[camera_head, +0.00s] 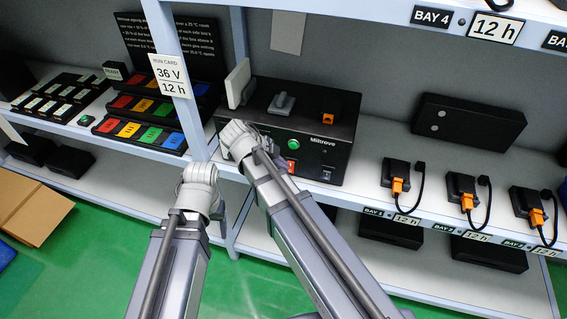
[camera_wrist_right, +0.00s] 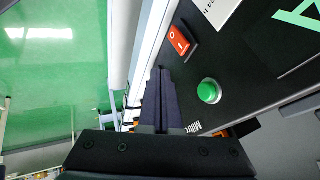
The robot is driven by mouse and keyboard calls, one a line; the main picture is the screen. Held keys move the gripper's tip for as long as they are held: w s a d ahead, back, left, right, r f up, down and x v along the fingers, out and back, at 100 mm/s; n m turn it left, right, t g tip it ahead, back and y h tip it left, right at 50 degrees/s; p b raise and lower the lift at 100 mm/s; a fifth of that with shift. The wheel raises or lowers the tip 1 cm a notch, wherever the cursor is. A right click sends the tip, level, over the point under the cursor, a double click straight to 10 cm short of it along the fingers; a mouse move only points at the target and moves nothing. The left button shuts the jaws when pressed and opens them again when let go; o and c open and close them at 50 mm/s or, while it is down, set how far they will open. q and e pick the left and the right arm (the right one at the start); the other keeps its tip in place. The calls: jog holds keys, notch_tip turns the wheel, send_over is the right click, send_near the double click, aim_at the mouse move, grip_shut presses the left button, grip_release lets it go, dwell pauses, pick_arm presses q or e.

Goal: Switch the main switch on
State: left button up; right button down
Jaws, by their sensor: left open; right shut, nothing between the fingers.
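The black Miltrove unit (camera_head: 335,162) stands on the shelf, with a green round button (camera_head: 293,144) and a red rocker switch (camera_head: 292,167) on its front. In the right wrist view the red rocker switch (camera_wrist_right: 180,42) carries O and I marks; I cannot tell which side is pressed. The green button (camera_wrist_right: 209,91) is nearby. My right gripper (camera_wrist_right: 159,75) is shut and empty, its tips just below and left of the switch with a visible gap. In the head view my right wrist hides its fingers. My left gripper (camera_head: 219,211) is open and empty in front of the shelf, mostly hidden by its wrist.
A shelf upright (camera_head: 178,75) with a run card (camera_head: 170,76) stands left of the unit. Coloured blocks in trays (camera_head: 143,131) lie further left. Black chargers with orange plugs (camera_head: 396,186) line the shelf edge at right. A cardboard box (camera_head: 30,205) lies on the green floor.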

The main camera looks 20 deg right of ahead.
jog(key=w+p+v, duration=0.1)
jog(key=p+v, duration=0.4)
jog(key=v, duration=0.2)
jog(key=shift+r+p, duration=0.4)
jog(key=shift+r, duration=0.15)
jog(key=shift+d, duration=0.1)
